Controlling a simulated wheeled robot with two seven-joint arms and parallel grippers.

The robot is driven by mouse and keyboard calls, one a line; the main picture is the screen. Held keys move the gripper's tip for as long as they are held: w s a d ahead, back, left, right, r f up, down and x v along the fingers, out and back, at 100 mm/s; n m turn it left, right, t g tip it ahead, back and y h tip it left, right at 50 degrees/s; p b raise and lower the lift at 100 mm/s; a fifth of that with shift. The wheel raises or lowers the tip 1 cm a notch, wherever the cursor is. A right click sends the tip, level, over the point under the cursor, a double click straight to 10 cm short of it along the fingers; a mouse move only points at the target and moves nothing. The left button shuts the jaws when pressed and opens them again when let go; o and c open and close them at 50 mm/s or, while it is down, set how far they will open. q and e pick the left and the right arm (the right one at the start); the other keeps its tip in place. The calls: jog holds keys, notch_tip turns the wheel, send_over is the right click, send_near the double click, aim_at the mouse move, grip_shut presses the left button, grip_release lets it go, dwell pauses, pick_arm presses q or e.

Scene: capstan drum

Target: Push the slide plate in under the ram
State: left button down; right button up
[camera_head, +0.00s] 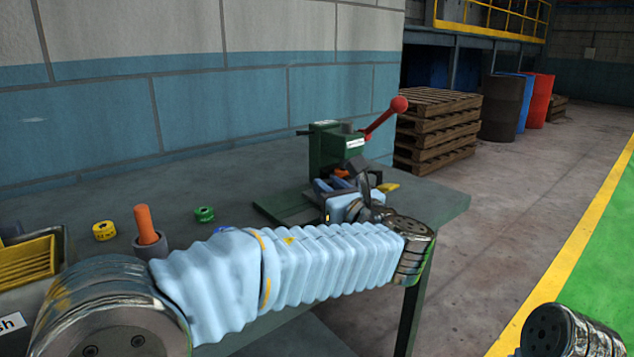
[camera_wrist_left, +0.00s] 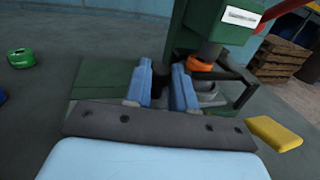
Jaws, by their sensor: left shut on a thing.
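The green press (camera_head: 325,150) stands at the far end of the bench, its red-knobbed lever (camera_head: 384,118) raised to the right. In the left wrist view its grey ram (camera_wrist_left: 207,52) is above an orange piece (camera_wrist_left: 200,65). A grey part (camera_wrist_left: 208,94), perhaps the slide plate, shows below it beside a dark frame. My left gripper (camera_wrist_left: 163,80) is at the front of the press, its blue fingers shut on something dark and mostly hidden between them. I cannot tell whether that is part of the slide plate. My right gripper is out of view.
A yellow block (camera_wrist_left: 273,132) lies right of the press. A green ring (camera_head: 204,214), a yellow ring (camera_head: 104,230) and a grey cup (camera_head: 150,246) with an orange handle stand on the bench (camera_head: 180,180). A yellow bin (camera_head: 27,262) is at left. Pallets (camera_head: 437,125) stand beyond.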

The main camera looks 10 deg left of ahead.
pick_arm(q)
jog(key=shift+w+d+r, duration=0.1)
jog(key=shift+w+d, duration=0.2)
jog(key=shift+d, duration=0.05)
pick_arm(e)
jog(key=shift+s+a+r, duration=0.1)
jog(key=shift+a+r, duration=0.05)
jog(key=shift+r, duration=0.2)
pick_arm(q)
jog(key=c, duration=0.9)
grip_release()
jog(key=shift+c, duration=0.2)
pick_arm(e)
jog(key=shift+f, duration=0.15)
